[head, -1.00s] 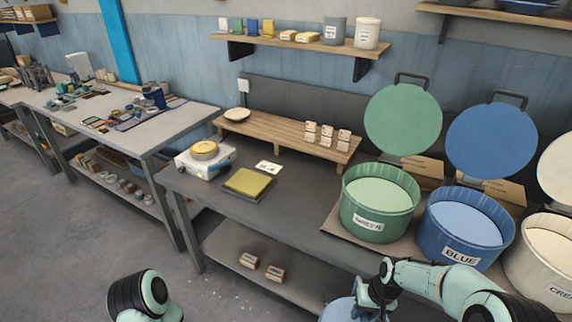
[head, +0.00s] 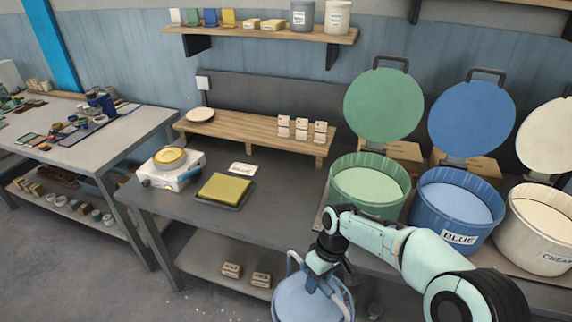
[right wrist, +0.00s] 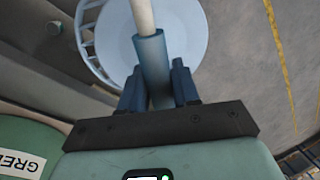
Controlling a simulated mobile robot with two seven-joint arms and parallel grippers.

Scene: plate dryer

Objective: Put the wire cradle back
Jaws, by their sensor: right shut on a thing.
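My right gripper (head: 323,266) is low in front of the bench. In the right wrist view, my right gripper (right wrist: 157,78) is shut around the blue sleeve of a pale handle rod. This looks like the handle of the wire cradle (right wrist: 88,48), whose slatted rim curves at the left. A pale blue round face (right wrist: 182,32) lies inside or under that rim; I cannot tell whether it is a separate plate. In the head view it shows as a pale blue disc (head: 312,304), cut by the lower edge. My left gripper is out of view.
Green (head: 368,200), blue (head: 462,236) and cream (head: 545,240) tubs stand at the bench's right, lids raised behind them. A yellow sponge (head: 226,187) on a tray, a white scale (head: 160,178) and a wooden riser (head: 250,128) are left. The bench's front middle is clear.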

